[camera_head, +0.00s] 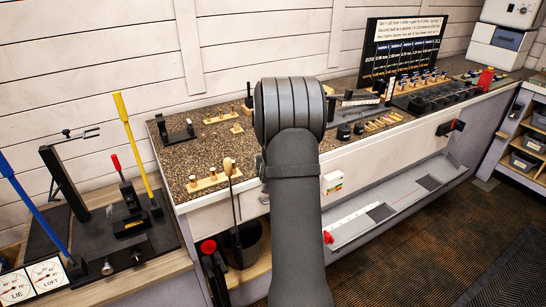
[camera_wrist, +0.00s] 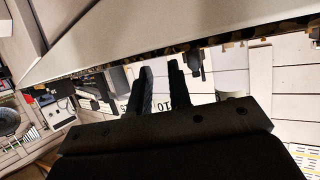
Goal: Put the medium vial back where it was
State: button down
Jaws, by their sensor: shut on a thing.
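My gripper (camera_wrist: 162,85) shows in the wrist view with its two dark fingers close together and a narrow gap between them. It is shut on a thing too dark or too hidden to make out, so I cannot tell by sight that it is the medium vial. In the head view my arm hides the gripper and the middle of the speckled bench top (camera_head: 188,155). Small wooden holders with pegs or vials stand on the bench, one at the front left (camera_head: 206,182) and one at the back (camera_head: 218,118). I cannot pick out the medium vial.
A black rack (camera_head: 440,97) and a dark sign board (camera_head: 402,52) stand farther right. A black clamp stand (camera_head: 178,132) is at the bench's left. Bare bench top shows between the left holders.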

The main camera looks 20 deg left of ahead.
jog(key=c, duration=1.3)
grip_release()
jog(key=shift+r, duration=0.15)
jog(key=v, duration=1.2)
jog(key=x, duration=1.2)
jog(key=shift+w+f, duration=0.15)
jog(key=shift+f, duration=0.1)
notch_tip(320, 180, up, 2)
jog(key=shift+r, duration=0.45)
